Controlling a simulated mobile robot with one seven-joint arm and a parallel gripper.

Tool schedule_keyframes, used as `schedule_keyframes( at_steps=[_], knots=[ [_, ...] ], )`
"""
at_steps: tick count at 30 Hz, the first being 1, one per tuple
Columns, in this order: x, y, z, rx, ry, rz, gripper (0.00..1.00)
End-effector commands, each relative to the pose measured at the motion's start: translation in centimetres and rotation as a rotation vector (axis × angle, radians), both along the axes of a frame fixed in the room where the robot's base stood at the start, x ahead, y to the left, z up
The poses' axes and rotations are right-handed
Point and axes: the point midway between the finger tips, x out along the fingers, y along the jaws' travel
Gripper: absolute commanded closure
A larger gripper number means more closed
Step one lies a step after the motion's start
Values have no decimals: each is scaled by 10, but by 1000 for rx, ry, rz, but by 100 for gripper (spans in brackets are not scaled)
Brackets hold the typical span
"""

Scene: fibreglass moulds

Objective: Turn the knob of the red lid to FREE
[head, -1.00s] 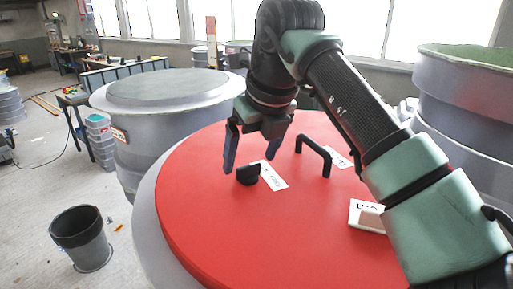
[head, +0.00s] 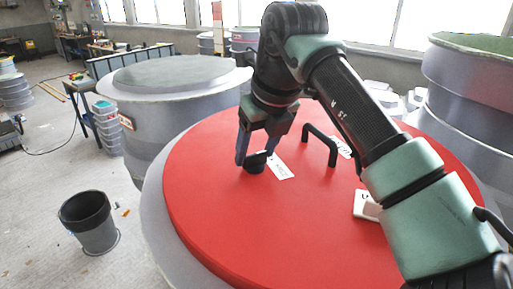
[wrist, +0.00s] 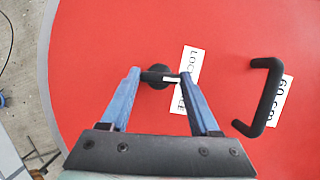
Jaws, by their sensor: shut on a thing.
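The red lid (head: 310,215) lies flat on a large grey round mould. Its black knob (head: 254,165) stands beside a white label (head: 280,166). In the wrist view, the knob (wrist: 157,77) has a white mark pointing right, towards the label (wrist: 191,66). The label's letters start with "LOC"; the rest is partly hidden by a finger. My gripper (head: 256,156) is down at the knob, its blue fingers on either side of it. In the wrist view, my gripper (wrist: 160,76) is shut on the knob.
A black handle (head: 321,140) rises from the lid right of the knob, with another white label beside it. A white box (head: 362,204) sits on the lid under my arm. Grey moulds stand left and right. A bin (head: 90,222) is on the floor.

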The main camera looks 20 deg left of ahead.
Motion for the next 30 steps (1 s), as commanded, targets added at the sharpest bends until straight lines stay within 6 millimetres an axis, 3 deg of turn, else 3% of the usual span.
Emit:
schedule_keyframes(
  at_steps=[11,30],
  knots=[
    [0,0,-2,-2,-3,-80,93],
    [-1,4,-1,0,-5,-608,93]
  ],
)
